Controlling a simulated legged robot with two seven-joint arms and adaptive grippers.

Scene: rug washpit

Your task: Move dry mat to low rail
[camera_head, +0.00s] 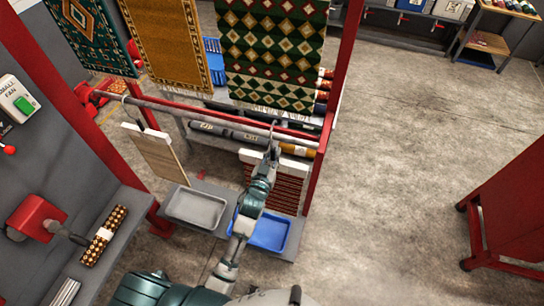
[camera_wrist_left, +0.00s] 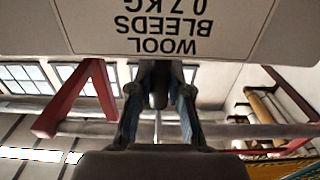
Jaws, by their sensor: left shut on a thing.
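The low rail (camera_head: 205,110) is a grey bar running across the front of the red rack. A red striped mat (camera_head: 262,178) with a white header (camera_head: 291,150) hangs upright below the rail's right part. My left gripper (camera_head: 272,146) is shut at the top of this mat, just in front of the rail; its fingers hide the grip point. In the left wrist view the gripper (camera_wrist_left: 158,95) closes on a dark narrow piece below a pale label board (camera_wrist_left: 170,22) reading "WOOL BLEEDS 0.7 KG", upside down. Whether the mat's hook touches the rail cannot be told.
A beige mat (camera_head: 160,155) hangs from the rail's left part. Patterned rugs (camera_head: 270,50) hang above and behind. A grey tray (camera_head: 196,208) and a blue tray (camera_head: 271,232) sit below.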

